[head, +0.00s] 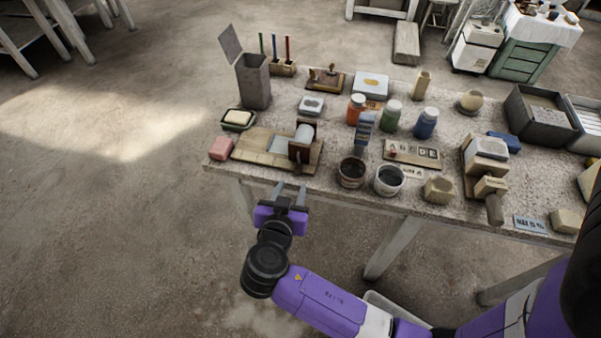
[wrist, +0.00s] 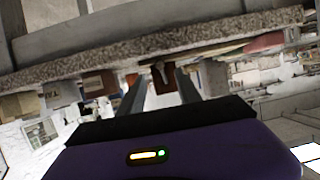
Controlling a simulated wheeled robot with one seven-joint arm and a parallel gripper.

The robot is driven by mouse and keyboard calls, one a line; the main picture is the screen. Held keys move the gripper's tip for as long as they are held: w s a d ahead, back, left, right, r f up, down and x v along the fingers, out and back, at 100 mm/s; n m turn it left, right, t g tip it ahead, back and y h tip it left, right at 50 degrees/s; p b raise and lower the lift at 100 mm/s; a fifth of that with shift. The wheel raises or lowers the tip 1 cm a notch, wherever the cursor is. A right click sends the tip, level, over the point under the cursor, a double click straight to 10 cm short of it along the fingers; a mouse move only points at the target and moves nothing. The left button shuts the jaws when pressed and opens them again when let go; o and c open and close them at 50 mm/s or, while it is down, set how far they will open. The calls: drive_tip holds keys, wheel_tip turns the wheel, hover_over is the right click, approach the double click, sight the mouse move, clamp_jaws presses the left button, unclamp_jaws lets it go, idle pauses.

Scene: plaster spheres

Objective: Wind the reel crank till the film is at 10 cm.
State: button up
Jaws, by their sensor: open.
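The film reel (head: 305,132), a white roll on a dark brown upright stand (head: 299,153), sits on a wooden board (head: 250,157) near the table's front edge. A pale film sheet (head: 279,145) lies to its left. The crank is too small to make out in the head view. In the wrist view a small pale handle-like part (wrist: 160,72), perhaps the crank, shows beyond and between the fingers. My gripper (head: 290,189) is open and empty, just in front of the table edge below the reel. It also shows in the wrist view (wrist: 160,88). The film's length reading cannot be made out.
A pink block (head: 221,148) lies left of the board.

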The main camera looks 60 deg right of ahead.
sight(297, 172)
drive_tip(key=p+x, duration=0.1)
drive_tip(key=x, duration=0.6)
drive_tip(key=shift+r, duration=0.1)
drive_tip(key=shift+c, duration=0.4)
clamp_jaws()
